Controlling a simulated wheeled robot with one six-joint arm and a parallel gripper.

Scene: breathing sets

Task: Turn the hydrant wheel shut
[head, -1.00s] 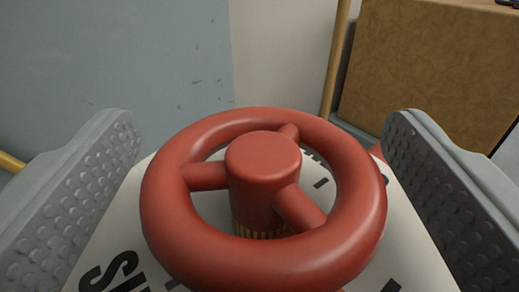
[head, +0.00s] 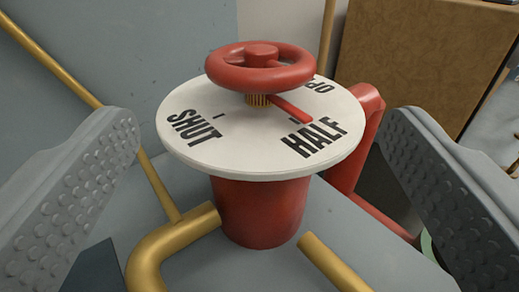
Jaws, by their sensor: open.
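The red hydrant wheel (head: 225,70) sits above a round white dial plate (head: 250,150) on a brass stem. The dial reads SHUT at the left, HALF at the front right, and a partly hidden OP... at the back right. A red pointer (head: 291,108) under the wheel reaches towards HALF, its tip close to that mark. The red hydrant body (head: 262,210) stands below the dial. My gripper (head: 260,120) is open, with one grey studded jaw at each side of the view. The wheel lies beyond the jaws, apart from both.
Brass pipes (head: 168,245) run at the left and front of the hydrant. A red curved part (head: 355,145) rises behind the dial at the right. A brown box (head: 425,55) stands at the back right. A grey-blue panel (head: 130,50) is behind at the left.

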